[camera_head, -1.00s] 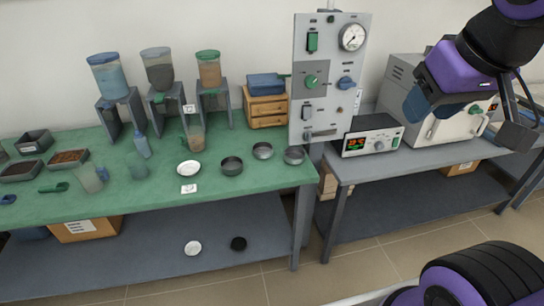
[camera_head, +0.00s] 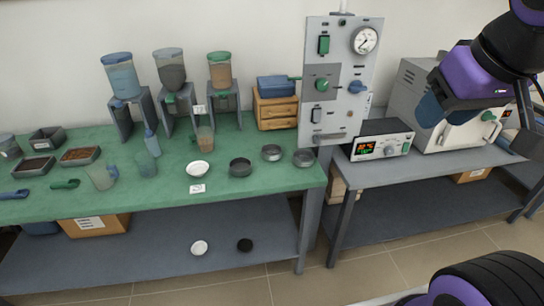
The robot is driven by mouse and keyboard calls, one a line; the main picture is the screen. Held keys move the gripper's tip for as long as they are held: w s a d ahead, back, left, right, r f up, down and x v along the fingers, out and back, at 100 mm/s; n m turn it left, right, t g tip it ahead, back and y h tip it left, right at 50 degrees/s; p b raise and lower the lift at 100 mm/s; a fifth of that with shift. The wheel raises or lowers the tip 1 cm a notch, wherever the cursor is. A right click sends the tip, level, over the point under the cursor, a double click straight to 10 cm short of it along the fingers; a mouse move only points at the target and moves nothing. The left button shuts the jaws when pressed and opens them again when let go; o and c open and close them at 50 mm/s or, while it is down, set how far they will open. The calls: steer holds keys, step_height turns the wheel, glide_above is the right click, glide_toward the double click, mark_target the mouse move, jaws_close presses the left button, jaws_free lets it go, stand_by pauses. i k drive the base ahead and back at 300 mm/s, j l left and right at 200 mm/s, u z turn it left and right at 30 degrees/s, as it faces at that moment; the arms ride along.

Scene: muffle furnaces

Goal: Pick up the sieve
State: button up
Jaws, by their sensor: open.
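Several shallow round dark-rimmed pans stand on the green table. One dark pan (camera_head: 240,168) is nearest the front, a second round pan (camera_head: 271,153) is behind it, and a third (camera_head: 303,158) is near the right edge. I cannot tell for sure which one is the sieve. My gripper (camera_head: 432,108) is at the upper right, in front of the white furnace (camera_head: 450,133). It is open, seen partly, and far from the pans. I see nothing held in it.
The green table (camera_head: 230,202) also bears a white bowl (camera_head: 198,169), cups, scoops, trays and hoppers on stands. A grey control panel (camera_head: 338,85) rises behind its right end. A display unit (camera_head: 381,144) stands on the grey bench to the right.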

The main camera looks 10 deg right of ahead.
mark_target(270, 152)
steer(key=i+u, duration=0.25)
steer(key=i, duration=0.25)
steer(key=i+u, duration=0.25)
steer(key=i, duration=0.3)
